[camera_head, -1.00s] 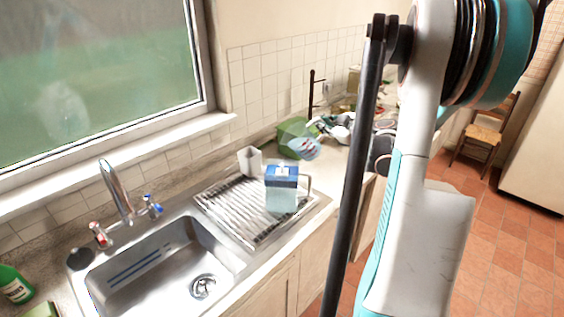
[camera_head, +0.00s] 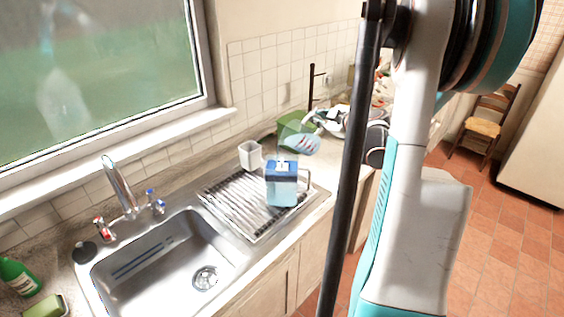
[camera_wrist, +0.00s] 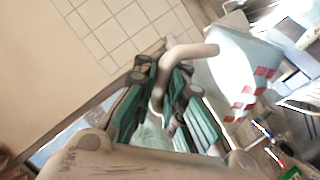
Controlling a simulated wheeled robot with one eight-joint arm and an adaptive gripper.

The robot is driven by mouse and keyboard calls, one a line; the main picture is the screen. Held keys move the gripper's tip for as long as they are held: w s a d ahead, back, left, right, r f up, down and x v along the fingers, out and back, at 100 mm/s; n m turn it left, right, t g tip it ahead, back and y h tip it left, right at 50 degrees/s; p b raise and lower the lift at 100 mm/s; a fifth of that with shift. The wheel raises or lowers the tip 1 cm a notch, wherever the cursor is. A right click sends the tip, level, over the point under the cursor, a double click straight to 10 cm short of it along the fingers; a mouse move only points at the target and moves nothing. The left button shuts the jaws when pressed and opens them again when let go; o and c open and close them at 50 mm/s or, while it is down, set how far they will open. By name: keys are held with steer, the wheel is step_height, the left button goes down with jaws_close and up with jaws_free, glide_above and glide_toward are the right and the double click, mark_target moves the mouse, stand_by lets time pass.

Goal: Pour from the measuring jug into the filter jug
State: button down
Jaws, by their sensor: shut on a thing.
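The filter jug (camera_head: 282,190), with a blue lid and clear pale-blue body, stands upright on the metal drainer, its handle to the right. The measuring jug (camera_head: 305,144), clear with coloured markings, shows behind and above it, apart from it. In the wrist view the measuring jug (camera_wrist: 238,70) has red markings and a pale curved handle. My gripper (camera_wrist: 168,98), with green-padded fingers, is shut on that handle. In the head view the gripper is mostly hidden behind my arm. The measuring jug looks tilted; I cannot tell its contents.
A white cup (camera_head: 250,156) stands at the drainer's back edge (camera_head: 212,200). The steel sink (camera_head: 160,262) and tap (camera_head: 120,188) are to the left. A green container (camera_head: 290,124) and piled dishes (camera_head: 338,122) crowd the counter behind. Tiled wall and window bound the back.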

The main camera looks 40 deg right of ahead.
steer(key=shift+w+a+r+n+g+h+p, duration=0.15)
steer(key=shift+w+a+n+g+h+p, duration=0.15)
steer(key=shift+a+n+p, duration=0.35)
steer(key=shift+w+a+r+n+g+h+p, duration=0.1)
steer(key=shift+w+a+n+g+h+p, duration=0.15)
steer(key=shift+a+n+p, duration=0.35)
stand_by(6.8)
